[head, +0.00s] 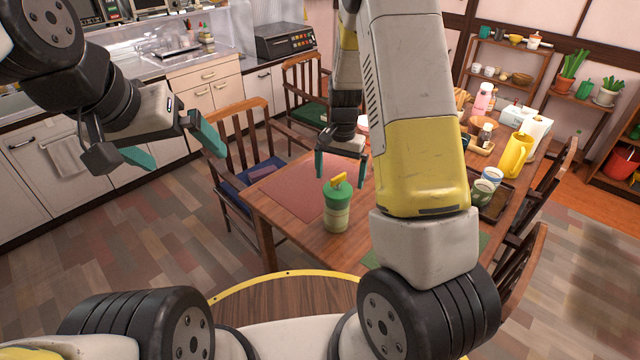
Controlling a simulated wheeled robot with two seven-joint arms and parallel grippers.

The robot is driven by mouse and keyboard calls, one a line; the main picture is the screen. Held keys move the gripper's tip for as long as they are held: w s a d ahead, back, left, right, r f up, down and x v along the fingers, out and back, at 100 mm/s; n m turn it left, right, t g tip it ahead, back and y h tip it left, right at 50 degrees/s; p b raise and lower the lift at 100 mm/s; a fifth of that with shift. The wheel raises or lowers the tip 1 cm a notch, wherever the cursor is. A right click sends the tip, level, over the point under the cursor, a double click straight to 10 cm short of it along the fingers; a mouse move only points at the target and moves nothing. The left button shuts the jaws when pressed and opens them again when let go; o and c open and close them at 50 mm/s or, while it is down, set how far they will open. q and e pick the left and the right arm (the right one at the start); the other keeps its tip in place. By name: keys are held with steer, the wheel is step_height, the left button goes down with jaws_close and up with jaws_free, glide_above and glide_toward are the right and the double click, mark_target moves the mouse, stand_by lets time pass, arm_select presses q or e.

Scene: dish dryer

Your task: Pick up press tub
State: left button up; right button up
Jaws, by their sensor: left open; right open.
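The press tub (337,207) stands upright near the front left corner of the table. It has a green lid with a yellow handle on top and a paler lower body. My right gripper (340,178) is open, its teal fingers pointing down above and around the top of the tub; whether they touch it I cannot tell. My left gripper (172,146) is open and empty, out to the left in front of the kitchen counter, away from the table.
The wooden table (300,241) carries a red placemat (296,190), a yellow pitcher (516,156), a dark tray (492,212) with cups and a pink bottle (483,100). Chairs (243,150) stand around it. My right arm hides the table's middle. The floor at left is clear.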

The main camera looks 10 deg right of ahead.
mark_target(338, 188)
steer(key=f, duration=0.8)
steer(key=shift+w+a, duration=0.15)
steer(key=shift+w, duration=0.05)
steer(key=c, duration=2.1)
steer(key=shift+o, duration=0.2)
